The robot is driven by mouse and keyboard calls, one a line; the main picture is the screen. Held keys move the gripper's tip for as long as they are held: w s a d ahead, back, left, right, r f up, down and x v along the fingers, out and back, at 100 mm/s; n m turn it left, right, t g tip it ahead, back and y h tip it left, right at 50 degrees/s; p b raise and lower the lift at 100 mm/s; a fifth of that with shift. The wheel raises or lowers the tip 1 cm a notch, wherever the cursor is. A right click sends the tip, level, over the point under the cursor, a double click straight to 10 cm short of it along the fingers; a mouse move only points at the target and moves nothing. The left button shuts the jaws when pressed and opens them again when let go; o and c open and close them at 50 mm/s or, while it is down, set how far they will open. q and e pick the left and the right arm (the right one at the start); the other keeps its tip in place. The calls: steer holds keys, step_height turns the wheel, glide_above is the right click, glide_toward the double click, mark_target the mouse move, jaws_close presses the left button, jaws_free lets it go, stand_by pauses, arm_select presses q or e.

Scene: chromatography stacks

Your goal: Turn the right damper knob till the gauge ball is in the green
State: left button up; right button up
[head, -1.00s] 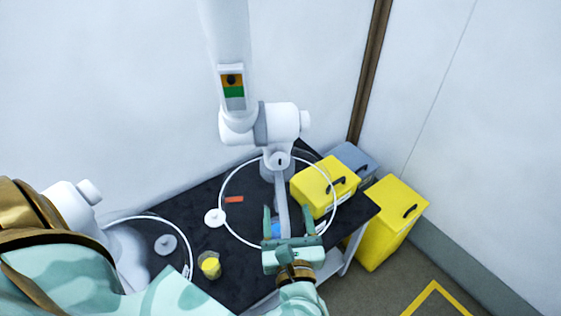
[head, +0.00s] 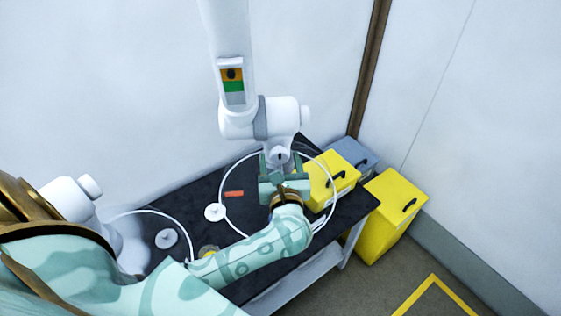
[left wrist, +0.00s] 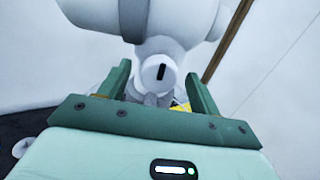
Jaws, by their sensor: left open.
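The right damper knob (head: 280,157) is a white round knob with a dark slot mark, on the joint of the white extraction arm (head: 263,118). In the left wrist view the knob (left wrist: 158,76) faces me, with its dark mark nearly upright. My left gripper (head: 280,166) is open, with its green fingers either side of the knob in the picture; I cannot tell whether they touch it. The fingers (left wrist: 158,84) also show in the left wrist view, with nothing gripped. The gauge (head: 232,86) has orange above green; its dark ball (head: 231,74) is in the orange. My right gripper is out of view.
The black table (head: 205,190) stands against the wall. A yellow bin (head: 343,170) and a grey bin (head: 360,153) are right of the knob, with another yellow bin (head: 385,225) beyond. A yellow-topped cup (head: 208,252) is partly hidden by my left arm.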

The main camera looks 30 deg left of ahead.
arm_select(q)
steer(key=c, duration=0.9)
steer(key=m+p, duration=0.2)
steer(key=m, duration=0.1)
steer(key=shift+d+r, duration=0.1)
steer(key=shift+r, duration=0.05)
steer(key=shift+c, duration=0.2)
steer(key=shift+m, duration=0.9)
steer(key=o, duration=0.9)
steer(key=shift+o, duration=0.2)
steer(key=v, duration=1.6)
steer(key=shift+s+d, duration=0.1)
steer(key=shift+d, duration=0.05)
